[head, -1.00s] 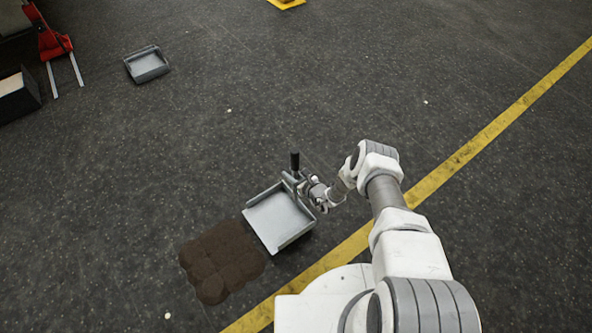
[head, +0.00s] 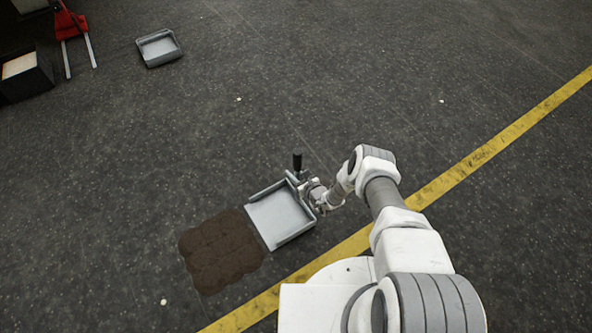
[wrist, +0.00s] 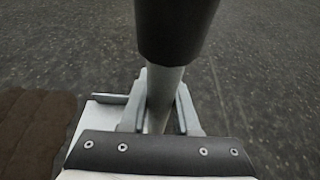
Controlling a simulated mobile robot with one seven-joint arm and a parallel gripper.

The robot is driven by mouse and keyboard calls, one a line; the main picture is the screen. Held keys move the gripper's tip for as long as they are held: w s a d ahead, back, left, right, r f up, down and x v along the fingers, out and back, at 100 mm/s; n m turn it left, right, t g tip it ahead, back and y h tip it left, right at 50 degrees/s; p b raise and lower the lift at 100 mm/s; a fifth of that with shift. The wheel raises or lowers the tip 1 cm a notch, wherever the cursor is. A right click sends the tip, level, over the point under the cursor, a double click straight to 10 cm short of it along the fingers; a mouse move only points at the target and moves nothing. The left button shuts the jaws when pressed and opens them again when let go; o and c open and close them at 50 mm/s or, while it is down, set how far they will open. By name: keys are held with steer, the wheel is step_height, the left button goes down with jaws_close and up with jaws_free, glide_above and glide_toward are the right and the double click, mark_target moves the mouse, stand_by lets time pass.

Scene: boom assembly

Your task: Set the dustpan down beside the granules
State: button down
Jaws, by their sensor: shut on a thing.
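The dustpan (head: 280,216) is a grey metal pan with low side walls and a dark upright handle grip (head: 297,161). Its open edge faces the dark brown granules (head: 222,250), which lie in a flat patch on the floor to its left, close to that edge. My gripper (head: 306,189) is at the handle end of the pan, shut on the dustpan. In the wrist view the handle (wrist: 176,30) rises between the fingers, and the granules (wrist: 35,130) show at the left. I cannot tell whether the pan touches the floor.
A grey tray (head: 159,48) lies at the upper left. Beyond it are a red pallet jack (head: 68,24) and a dark open box (head: 25,72). A yellow floor line (head: 480,158) runs diagonally past my base. The floor between is mostly clear.

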steer(key=shift+w+r, duration=0.1)
steer(key=shift+r, duration=0.05)
steer(key=c, duration=0.7)
jaws_free()
steer(key=shift+o, duration=0.2)
steer(key=shift+s, duration=0.2)
